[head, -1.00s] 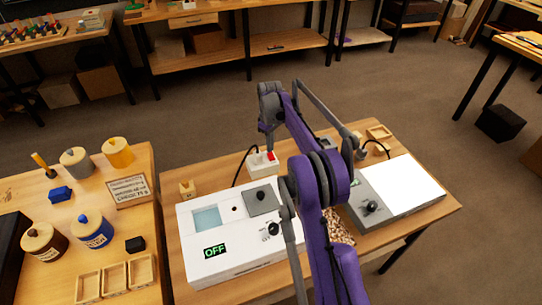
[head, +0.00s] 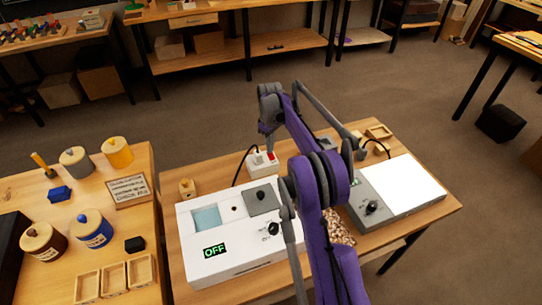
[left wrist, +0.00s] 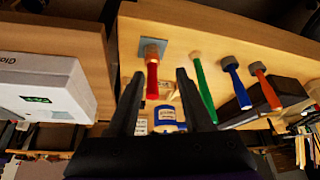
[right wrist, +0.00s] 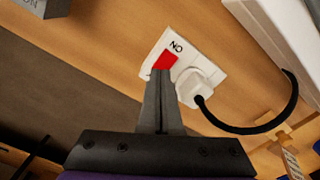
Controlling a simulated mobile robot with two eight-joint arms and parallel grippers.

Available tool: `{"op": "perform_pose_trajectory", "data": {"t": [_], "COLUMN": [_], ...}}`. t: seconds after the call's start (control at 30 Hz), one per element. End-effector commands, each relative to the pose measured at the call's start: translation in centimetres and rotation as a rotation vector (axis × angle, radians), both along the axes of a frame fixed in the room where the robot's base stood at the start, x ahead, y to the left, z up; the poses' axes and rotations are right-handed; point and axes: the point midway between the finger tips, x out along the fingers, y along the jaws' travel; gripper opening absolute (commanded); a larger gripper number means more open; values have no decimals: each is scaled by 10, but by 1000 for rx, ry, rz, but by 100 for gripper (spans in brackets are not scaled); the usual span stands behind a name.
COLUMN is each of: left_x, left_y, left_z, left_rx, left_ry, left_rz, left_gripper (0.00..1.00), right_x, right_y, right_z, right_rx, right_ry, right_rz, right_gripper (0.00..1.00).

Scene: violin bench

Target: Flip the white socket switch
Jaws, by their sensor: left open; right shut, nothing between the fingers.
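The white socket (right wrist: 205,66) lies on the wooden bench with a red rocker switch (right wrist: 165,60) and the word ON beside it. A white plug (right wrist: 200,84) with a black cable sits in it. In the head view the socket (head: 257,166) stands behind the white box. My right gripper (right wrist: 161,72) is shut and empty, its tips at the red switch's near edge; whether they touch it I cannot tell. It also shows over the socket in the head view (head: 267,146). My left gripper (left wrist: 158,72) is open and empty, away from the socket.
A white box (head: 232,262) with a display reading OFF stands in front of the socket. A grey and white device (head: 408,190) is to the right. The left table holds jars, small trays and a sign. Several coloured-handled tools (left wrist: 238,85) show in the left wrist view.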

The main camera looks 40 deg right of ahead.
Motion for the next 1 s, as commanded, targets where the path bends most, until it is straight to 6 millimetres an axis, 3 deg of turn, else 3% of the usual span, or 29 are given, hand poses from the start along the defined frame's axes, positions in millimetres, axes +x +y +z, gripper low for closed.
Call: {"op": "perform_pose_trajectory", "data": {"t": [0.73,1.0], "left_x": [-2,0], "left_y": [0,0], "left_z": [-7,0], "left_rx": [0,0], "left_ry": [4,0], "left_rz": [0,0], "left_gripper": [50,50], "right_x": [0,0], "right_y": [0,0], "right_z": [-12,-2], "right_rx": [0,0], "right_ry": [0,0], "right_rz": [0,0], "right_gripper": [0,0]}}
